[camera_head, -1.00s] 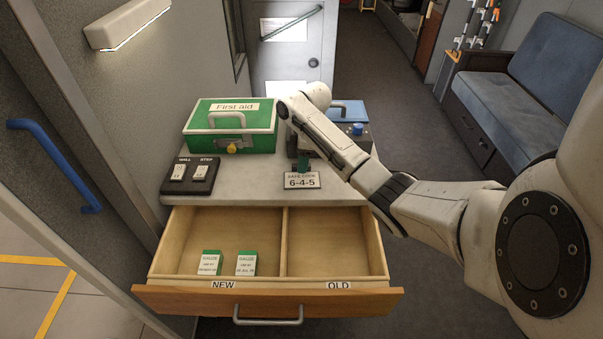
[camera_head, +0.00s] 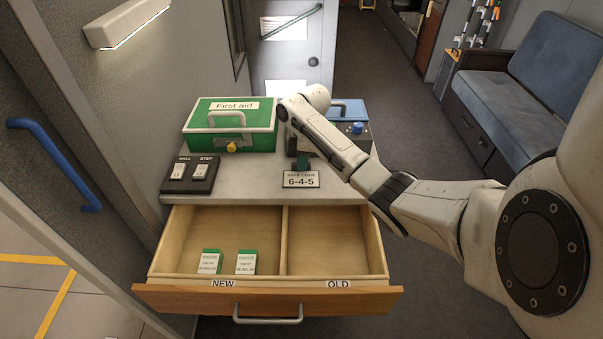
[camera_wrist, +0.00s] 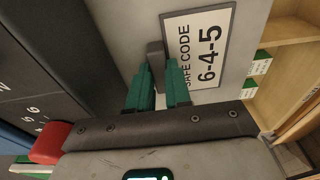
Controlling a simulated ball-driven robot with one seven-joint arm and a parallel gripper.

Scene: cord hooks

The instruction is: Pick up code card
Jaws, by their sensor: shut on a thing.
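The code card (camera_head: 300,180) is a pale plate with a dark border reading "SAFE CODE 6-4-5", at the front edge of the grey counter top. It also shows in the wrist view (camera_wrist: 205,45), partly covered by a finger. My gripper (camera_head: 302,164) is at the card's back edge, its green fingers pointing down. In the wrist view my gripper (camera_wrist: 160,75) is shut on the card's small grey tab between the fingers. I cannot tell whether the card is clear of the counter.
A green first aid box (camera_head: 232,128) and a switch panel (camera_head: 191,175) stand left on the counter. A dark box with a blue knob (camera_head: 357,128) is behind my arm. The open drawer (camera_head: 267,300) below holds two gauze packs (camera_head: 246,263) in its NEW side; its OLD side is empty.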

